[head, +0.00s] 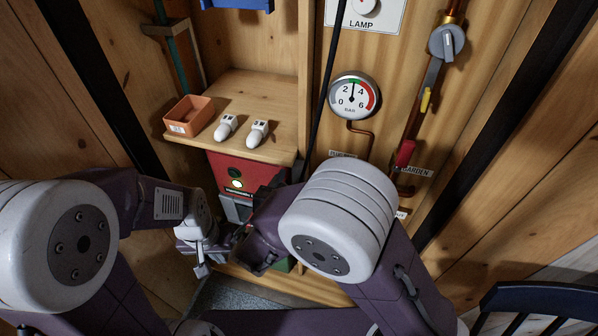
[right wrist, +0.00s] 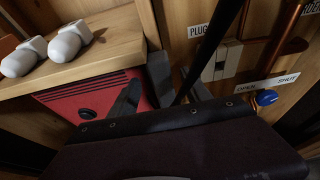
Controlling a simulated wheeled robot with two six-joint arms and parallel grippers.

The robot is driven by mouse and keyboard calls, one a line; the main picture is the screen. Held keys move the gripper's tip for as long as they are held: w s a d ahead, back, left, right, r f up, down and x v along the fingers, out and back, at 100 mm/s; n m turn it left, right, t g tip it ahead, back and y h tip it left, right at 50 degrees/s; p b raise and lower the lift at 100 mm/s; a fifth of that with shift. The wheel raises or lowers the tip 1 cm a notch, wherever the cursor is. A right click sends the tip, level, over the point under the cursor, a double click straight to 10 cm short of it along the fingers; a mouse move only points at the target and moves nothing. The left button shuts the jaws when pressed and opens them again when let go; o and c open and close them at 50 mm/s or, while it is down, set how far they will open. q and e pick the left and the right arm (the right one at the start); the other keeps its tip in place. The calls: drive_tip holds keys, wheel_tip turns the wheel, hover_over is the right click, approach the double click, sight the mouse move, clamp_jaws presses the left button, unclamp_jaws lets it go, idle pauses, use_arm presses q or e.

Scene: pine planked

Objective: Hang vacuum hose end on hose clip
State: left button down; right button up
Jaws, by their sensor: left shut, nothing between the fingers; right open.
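A long black hose-like line (head: 327,75) runs down the back wall beside the gauge and passes behind my right arm. It also shows in the right wrist view (right wrist: 217,52), running down toward my right gripper (right wrist: 165,92). My right gripper is open, with dark fingers in front of the red box; whether the line lies between them or behind them I cannot tell. My left gripper (head: 202,266) is shut and empty, low in front of the red box, left of the right gripper. I cannot make out the hose end or the hose clip; my arms hide the lower middle.
A wooden shelf (head: 250,90) holds an orange tray (head: 188,115) and two white objects (head: 257,133). Below it is a red box (head: 233,172). A pressure gauge (head: 353,96) and pipe with a red handle (head: 404,153) are right. A dark chair back (head: 540,300) stands lower right.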

drive_tip(key=v, duration=0.5)
drive_tip(key=shift+s+d+p, duration=0.15)
drive_tip(key=shift+p, duration=0.2)
drive_tip(key=s+d+f+m+g+h, duration=0.1)
drive_tip(key=d+f+m+g+h, duration=0.15)
drive_tip(key=d, duration=0.25)
drive_tip(key=s+d+f+m+g+h, duration=0.1)
drive_tip(key=d+m+g, duration=0.25)
drive_tip(key=d, duration=0.25)
drive_tip(key=s+d+f+m+g+y, duration=0.25)
drive_tip(key=s+d+m+g, duration=0.2)
drive_tip(key=m, duration=0.45)
drive_tip(key=s+d+f+m+g+y, duration=0.2)
drive_tip(key=s+d+f+m+g, duration=0.15)
drive_tip(key=s+m, duration=0.4)
drive_tip(key=w+r+m+y+p, duration=0.1)
drive_tip(key=r+m+p, duration=0.4)
drive_tip(key=r+p, duration=0.3)
drive_tip(key=w+r+m+t+y+p, duration=0.1)
drive_tip(key=w+r+m+y+p, duration=0.1)
drive_tip(key=r+m+p, duration=0.3)
wheel_tip(320, 180, up, 3)
drive_tip(key=p, duration=0.3)
drive_tip(key=shift+w+t+y, duration=0.25)
drive_tip(key=shift+t+y, duration=0.05)
